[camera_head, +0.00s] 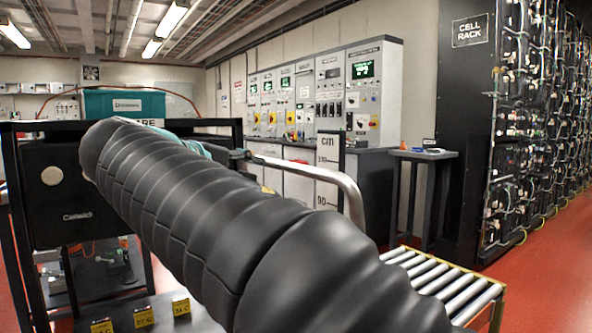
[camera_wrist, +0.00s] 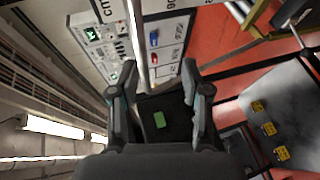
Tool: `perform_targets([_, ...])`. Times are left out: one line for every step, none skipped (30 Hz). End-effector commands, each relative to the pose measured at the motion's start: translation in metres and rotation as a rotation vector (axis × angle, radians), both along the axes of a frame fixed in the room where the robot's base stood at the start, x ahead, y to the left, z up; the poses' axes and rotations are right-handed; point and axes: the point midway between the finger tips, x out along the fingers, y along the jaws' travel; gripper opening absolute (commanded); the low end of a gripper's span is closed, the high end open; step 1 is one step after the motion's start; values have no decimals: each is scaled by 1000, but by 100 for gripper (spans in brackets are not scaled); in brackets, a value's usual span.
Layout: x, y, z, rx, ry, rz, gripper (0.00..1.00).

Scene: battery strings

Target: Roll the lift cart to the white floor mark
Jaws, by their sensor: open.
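The lift cart shows in the head view as a roller deck (camera_head: 450,285) at lower right, a bent silver handle (camera_head: 335,178) and an upright height scale (camera_head: 328,160) marked in cm. My black arm covers much of the cart. My gripper (camera_wrist: 158,68) is open in the wrist view. A pale bar, which looks like the cart's handle, runs down between its two fingers, nearer the left one. I cannot tell whether a finger touches it. In the head view my gripper is mostly hidden behind my arm, near the handle's left end. The white floor mark is not visible.
A black cell rack (camera_head: 465,130) stands at right, with open red floor (camera_head: 550,250) beside it. A small side table (camera_head: 422,154) and grey control cabinets (camera_head: 372,100) line the back wall. A teal box (camera_head: 125,103) sits at left. Yellow tags (camera_head: 143,316) stand at lower left.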

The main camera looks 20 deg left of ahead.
Motion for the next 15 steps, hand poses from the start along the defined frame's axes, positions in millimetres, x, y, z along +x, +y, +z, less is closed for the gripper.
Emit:
perform_targets([-5, 9, 9, -7, -31, -3, 47])
perform_targets([-7, 12, 14, -11, -48, -5, 47])
perform_targets([-9, 15, 19, -15, -63, -10, 47])
perform_targets([-10, 16, 22, -17, -73, -14, 47])
perform_targets([-11, 17, 24, -18, -79, -15, 47])
perform_targets([-10, 17, 26, -19, -85, -17, 47])
perform_targets([-9, 17, 27, -20, -88, -19, 47])
perform_targets([-7, 16, 27, -21, -90, -20, 47])
perform_targets([-3, 15, 26, -21, -90, -21, 47])
perform_targets([0, 13, 25, -21, -90, -21, 47])
perform_targets([4, 12, 24, -21, -89, -21, 47])
perform_targets([10, 10, 23, -21, -89, -21, 47])
perform_targets([15, 8, 22, -21, -89, -22, 47])
perform_targets([20, 7, 21, -21, -89, -21, 47])
perform_targets([27, 4, 20, -21, -89, -22, 47])
